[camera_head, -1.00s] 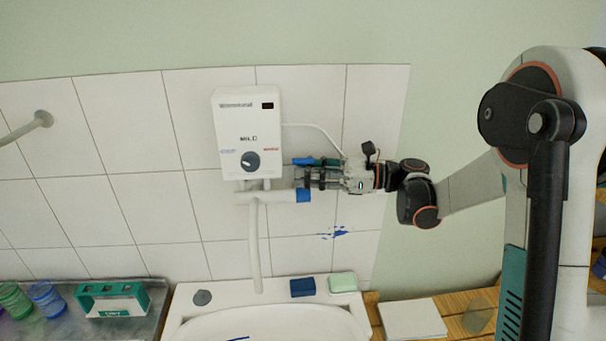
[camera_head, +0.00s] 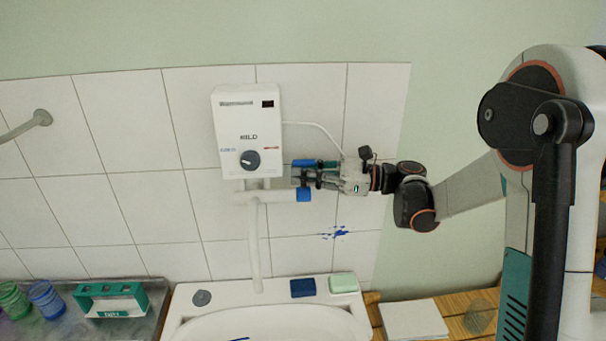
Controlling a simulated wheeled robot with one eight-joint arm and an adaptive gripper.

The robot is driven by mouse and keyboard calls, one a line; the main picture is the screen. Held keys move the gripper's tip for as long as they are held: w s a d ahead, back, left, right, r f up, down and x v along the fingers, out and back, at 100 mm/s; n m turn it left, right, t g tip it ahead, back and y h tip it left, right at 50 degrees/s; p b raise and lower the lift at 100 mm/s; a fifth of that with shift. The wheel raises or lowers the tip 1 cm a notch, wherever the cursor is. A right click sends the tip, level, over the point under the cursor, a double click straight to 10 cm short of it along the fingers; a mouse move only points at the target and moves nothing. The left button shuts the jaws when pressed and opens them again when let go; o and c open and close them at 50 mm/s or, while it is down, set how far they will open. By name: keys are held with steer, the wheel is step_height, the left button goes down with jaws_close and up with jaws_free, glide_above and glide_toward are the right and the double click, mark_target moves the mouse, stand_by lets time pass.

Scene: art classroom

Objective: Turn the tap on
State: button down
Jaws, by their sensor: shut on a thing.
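The tap (camera_head: 254,235) is a white pipe under a white wall heater (camera_head: 232,112), with its spout hanging down over the sink. A blue part (camera_head: 303,195) is at the right end of its horizontal pipe. My gripper (camera_head: 304,177) reaches in from the right, level with the heater's bottom edge, and is shut on the tap's handle. The fingers hide most of the handle. Another blue piece (camera_head: 303,162) shows above the fingers; I cannot tell whether it belongs to the handle. No water shows at the spout.
Below is a white sink (camera_head: 190,318) with a dark blue block (camera_head: 303,287) and a pale green block (camera_head: 343,283) on its rim. Coloured cups (camera_head: 47,298) and a green holder (camera_head: 150,298) stand at left. A white slab (camera_head: 413,319) lies at right.

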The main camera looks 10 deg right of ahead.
steer(key=shift+s+n+y+b, duration=0.4)
steer(key=shift+s+n+b, duration=0.25)
steer(key=shift+n, duration=0.65)
steer(key=c, duration=1.7)
jaws_free()
steer(key=shift+f, duration=0.1)
steer(key=shift+d, duration=0.15)
steer(key=d, duration=0.4)
steer(key=s+d, duration=0.1)
steer(key=d, duration=0.2)
steer(key=s+d+f, duration=0.1)
steer(key=d, duration=0.3)
steer(key=shift+d, duration=0.35)
